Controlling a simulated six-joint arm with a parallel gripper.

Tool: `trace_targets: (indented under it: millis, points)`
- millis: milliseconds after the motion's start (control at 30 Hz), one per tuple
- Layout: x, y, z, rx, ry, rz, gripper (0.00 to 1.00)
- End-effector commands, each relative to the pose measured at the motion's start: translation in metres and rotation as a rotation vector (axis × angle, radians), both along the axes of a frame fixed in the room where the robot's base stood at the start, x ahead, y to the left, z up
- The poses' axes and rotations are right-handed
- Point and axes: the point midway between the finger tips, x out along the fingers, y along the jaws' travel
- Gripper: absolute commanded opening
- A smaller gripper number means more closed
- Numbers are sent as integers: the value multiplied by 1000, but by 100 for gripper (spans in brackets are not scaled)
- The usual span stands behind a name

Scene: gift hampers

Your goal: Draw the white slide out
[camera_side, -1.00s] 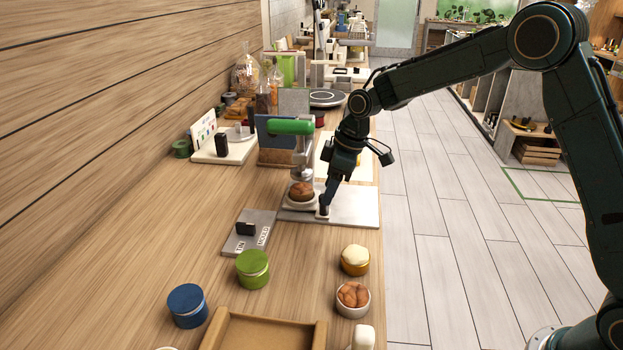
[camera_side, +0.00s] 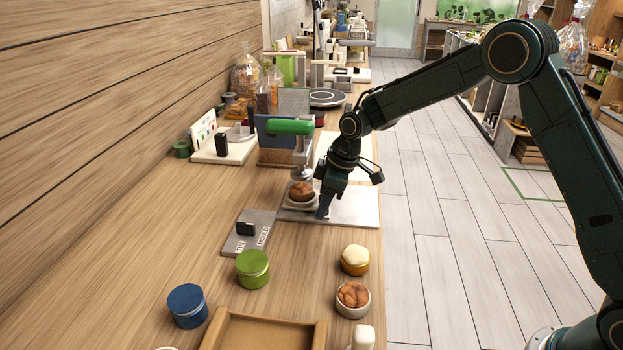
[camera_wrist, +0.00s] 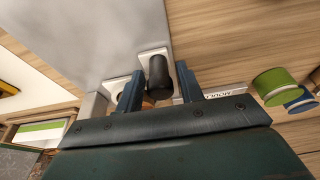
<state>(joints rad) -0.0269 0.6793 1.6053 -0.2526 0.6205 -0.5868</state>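The white slide (camera_side: 293,206) sits low in the hand press (camera_side: 302,160), with a round brown item (camera_side: 301,191) on it under the press head. My gripper (camera_side: 321,212) is down at the slide's right end, pointing at the grey base. In the wrist view, a black knob (camera_wrist: 159,76) stands on a white end piece (camera_wrist: 149,55) between my two fingers (camera_wrist: 158,88). My gripper hides the slide's end in the side view.
The grey base board (camera_side: 356,207) has free room right of my gripper, up to the table edge. The press's green handle (camera_side: 291,127) is above left. A grey labelled plate (camera_side: 249,232), tins and bowls stand in front.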

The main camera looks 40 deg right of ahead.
Motion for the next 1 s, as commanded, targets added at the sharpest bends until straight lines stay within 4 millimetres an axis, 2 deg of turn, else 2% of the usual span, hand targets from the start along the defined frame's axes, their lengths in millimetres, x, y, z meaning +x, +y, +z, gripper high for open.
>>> trace_targets:
  millis: [33,100,467,1000]
  points:
    - [0,0,0,0,0,0,27]
    - [0,0,0,0,0,0,14]
    - [-3,-3,0,0,1,-1,14]
    - [-19,-19,0,0,0,-2,14]
